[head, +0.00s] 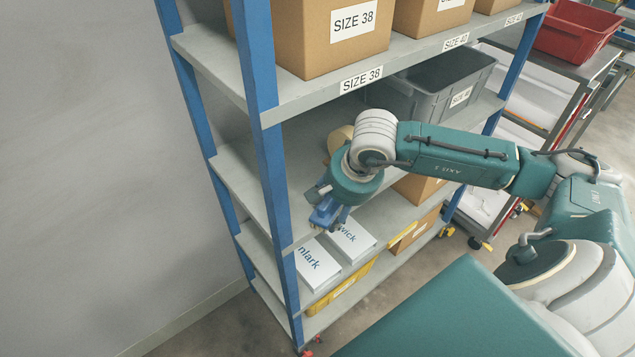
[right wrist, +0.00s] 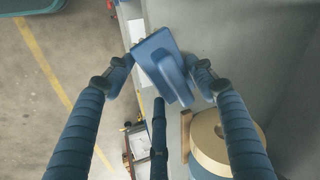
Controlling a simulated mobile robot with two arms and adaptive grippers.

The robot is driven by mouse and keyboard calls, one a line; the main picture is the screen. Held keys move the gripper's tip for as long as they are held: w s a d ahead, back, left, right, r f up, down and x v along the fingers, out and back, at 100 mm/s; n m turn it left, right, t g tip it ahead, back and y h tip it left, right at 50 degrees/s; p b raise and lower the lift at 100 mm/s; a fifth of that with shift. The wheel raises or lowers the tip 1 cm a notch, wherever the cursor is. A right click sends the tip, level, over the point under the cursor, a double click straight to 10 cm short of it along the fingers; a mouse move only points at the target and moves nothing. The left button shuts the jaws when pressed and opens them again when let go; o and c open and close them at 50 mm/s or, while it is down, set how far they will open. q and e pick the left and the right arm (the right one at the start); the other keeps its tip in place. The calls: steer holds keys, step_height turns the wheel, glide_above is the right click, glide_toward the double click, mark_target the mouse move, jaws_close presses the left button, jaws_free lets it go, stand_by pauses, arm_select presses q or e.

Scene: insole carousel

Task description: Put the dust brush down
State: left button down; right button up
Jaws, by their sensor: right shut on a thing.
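The brush appears held at the front of the rack, above the white boxes. I cannot tell whether it touches a shelf board. My left gripper is not in view.
The rack has blue posts (head: 279,190) and grey boards (head: 238,165). A grey bin (head: 418,92) and cardboard boxes (head: 330,40) stand on upper boards. White boxes (head: 316,266) lie lower down. A tan-faced roll (right wrist: 225,138) lies close to my right gripper.

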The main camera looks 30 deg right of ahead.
steer(key=shift+w, duration=1.2)
steer(key=w+p, duration=0.1)
steer(key=w, duration=0.3)
steer(key=shift+w+a+p, duration=0.1)
steer(key=shift+w+p, duration=0.05)
steer(key=shift+p, duration=0.15)
steer(key=shift+w+f, duration=0.1)
steer(key=shift+f, duration=0.3)
steer(key=o, duration=1.3)
